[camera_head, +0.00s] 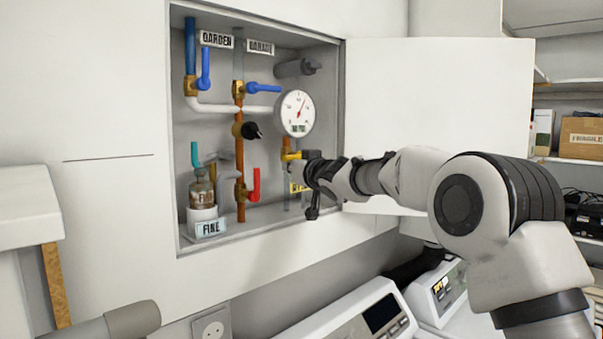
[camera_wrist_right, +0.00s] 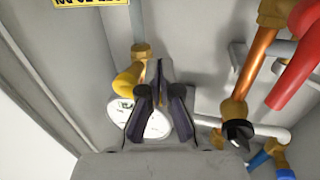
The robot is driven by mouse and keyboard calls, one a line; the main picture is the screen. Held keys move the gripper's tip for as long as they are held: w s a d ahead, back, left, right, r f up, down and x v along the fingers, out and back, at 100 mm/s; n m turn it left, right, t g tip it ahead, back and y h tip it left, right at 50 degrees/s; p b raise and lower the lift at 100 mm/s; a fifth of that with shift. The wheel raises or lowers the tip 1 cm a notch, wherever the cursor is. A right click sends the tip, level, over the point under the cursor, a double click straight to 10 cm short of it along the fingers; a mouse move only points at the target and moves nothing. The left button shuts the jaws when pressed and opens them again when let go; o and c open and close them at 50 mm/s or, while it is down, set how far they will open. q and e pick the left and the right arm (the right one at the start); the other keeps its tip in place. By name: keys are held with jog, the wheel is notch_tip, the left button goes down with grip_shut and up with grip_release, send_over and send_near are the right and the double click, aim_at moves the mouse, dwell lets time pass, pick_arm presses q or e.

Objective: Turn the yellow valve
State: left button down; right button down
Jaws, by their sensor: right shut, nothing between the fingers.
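The yellow valve (camera_head: 291,155) sits below the round gauge, in the right part of an open wall cabinet. In the right wrist view its yellow handle (camera_wrist_right: 129,80) angles down and left from a brass fitting. My right gripper (camera_head: 314,172) reaches into the cabinet and covers part of the valve in the head view. In the wrist view its fingertips (camera_wrist_right: 158,76) are together and empty, close beside the handle's right side. I cannot tell whether they touch it. My left gripper is not in view.
The gauge (camera_head: 296,112) is just above. A red lever (camera_head: 254,185), a black knob (camera_head: 249,130) and blue levers (camera_head: 263,88) are on the pipes to the left. The open cabinet door (camera_head: 420,95) is on the right. Shelves with boxes (camera_head: 581,138) stand farther right.

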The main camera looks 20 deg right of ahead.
jog(key=s+d+b, duration=0.3)
jog(key=s+b, duration=0.1)
jog(key=s, duration=0.5)
jog(key=shift+f, duration=0.25)
jog(key=shift+w+f, duration=0.1)
jog(key=shift+a, duration=0.1)
